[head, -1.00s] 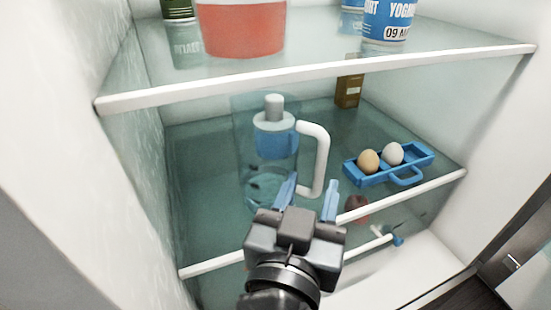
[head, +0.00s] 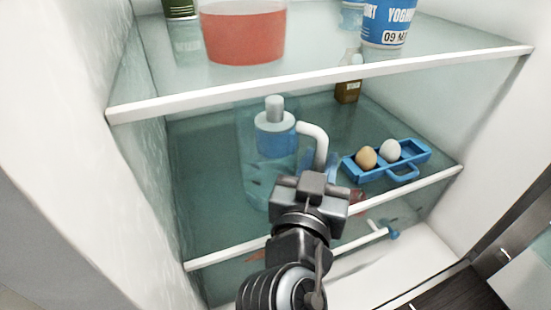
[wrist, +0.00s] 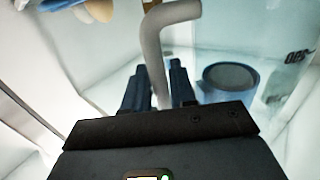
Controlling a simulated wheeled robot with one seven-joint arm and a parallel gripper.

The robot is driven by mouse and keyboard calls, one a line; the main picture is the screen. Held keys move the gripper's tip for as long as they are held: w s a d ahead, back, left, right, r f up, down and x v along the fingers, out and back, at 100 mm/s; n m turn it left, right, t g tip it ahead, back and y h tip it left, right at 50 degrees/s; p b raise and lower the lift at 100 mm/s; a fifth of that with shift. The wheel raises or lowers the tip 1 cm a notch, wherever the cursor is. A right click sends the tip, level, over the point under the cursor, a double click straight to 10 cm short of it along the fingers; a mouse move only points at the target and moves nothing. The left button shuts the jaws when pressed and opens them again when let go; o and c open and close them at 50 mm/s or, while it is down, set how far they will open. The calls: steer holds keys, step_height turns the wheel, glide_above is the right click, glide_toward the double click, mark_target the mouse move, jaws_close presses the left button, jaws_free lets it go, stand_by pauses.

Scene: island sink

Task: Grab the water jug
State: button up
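The water jug (head: 276,146) stands on the middle glass shelf of the fridge. It is clear with a blue band, a grey cap and a white handle on its right. My gripper (head: 320,163) is at the handle, its blue fingers on either side of it. In the wrist view, the handle (wrist: 153,55) runs between the two fingers of my gripper (wrist: 157,75), with little or no gap, so the gripper looks shut on it. My gripper's body hides the lower part of the handle in the head view.
A blue egg tray (head: 407,175) with two eggs stands right of the handle. A brown bottle (head: 347,91) stands behind. The upper shelf's white edge (head: 320,82) runs above the jug, with a red-filled container (head: 243,38) and a yoghurt tub (head: 388,25) on that shelf.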

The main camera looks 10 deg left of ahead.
jaws_close()
steer(key=shift+r, duration=0.25)
stand_by(0.4)
